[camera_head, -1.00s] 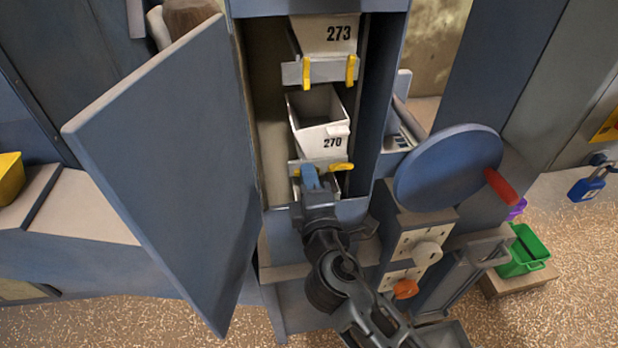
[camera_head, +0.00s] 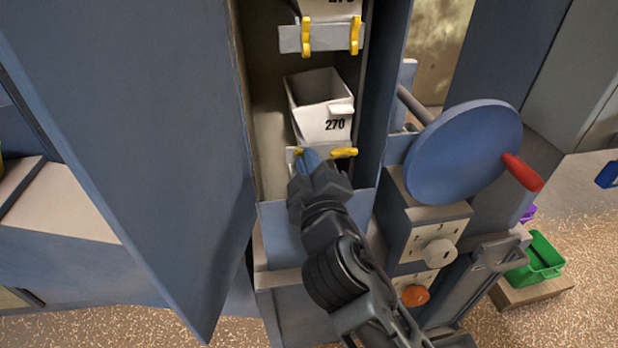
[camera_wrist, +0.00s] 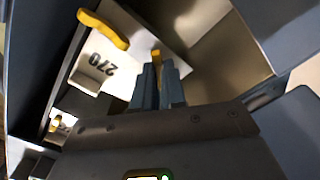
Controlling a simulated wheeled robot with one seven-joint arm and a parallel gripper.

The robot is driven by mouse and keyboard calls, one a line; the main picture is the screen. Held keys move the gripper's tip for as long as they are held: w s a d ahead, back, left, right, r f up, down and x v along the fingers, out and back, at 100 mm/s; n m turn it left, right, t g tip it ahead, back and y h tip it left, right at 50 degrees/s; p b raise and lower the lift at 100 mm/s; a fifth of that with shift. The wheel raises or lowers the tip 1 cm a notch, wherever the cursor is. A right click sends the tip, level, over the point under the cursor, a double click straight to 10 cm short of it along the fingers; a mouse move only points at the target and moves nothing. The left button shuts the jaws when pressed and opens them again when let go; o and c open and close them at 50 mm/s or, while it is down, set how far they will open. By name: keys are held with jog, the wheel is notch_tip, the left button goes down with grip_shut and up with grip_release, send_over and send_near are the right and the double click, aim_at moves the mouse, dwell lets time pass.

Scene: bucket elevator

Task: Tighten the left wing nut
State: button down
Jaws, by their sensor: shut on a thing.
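The left wing nut (camera_head: 300,154) is yellow and sits on the left end of a pale bracket below the white bucket marked 270 (camera_head: 322,108). My gripper (camera_head: 307,160) is shut on this nut. In the wrist view the nut's yellow tip (camera_wrist: 155,54) shows between the two fingers of my gripper (camera_wrist: 158,72); the fingers hide the rest. The right wing nut (camera_head: 344,152) is yellow and lies roughly level on the same bracket. It also shows in the wrist view (camera_wrist: 103,29), apart from my gripper.
A blue open door (camera_head: 150,130) stands left of the shaft. A blue disc wheel (camera_head: 463,150) with a red handle (camera_head: 522,172) is at the right. An upper bracket (camera_head: 330,37) carries two upright yellow wing nuts. A control box with knobs (camera_head: 438,252) stands right of my arm.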

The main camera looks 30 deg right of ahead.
jog(key=shift+m+b, duration=4.7)
jog(key=shift+m, duration=0.4)
jog(key=c, duration=1.2)
grip_release()
jog(key=v, duration=0.8)
jog(key=shift+b, duration=0.3)
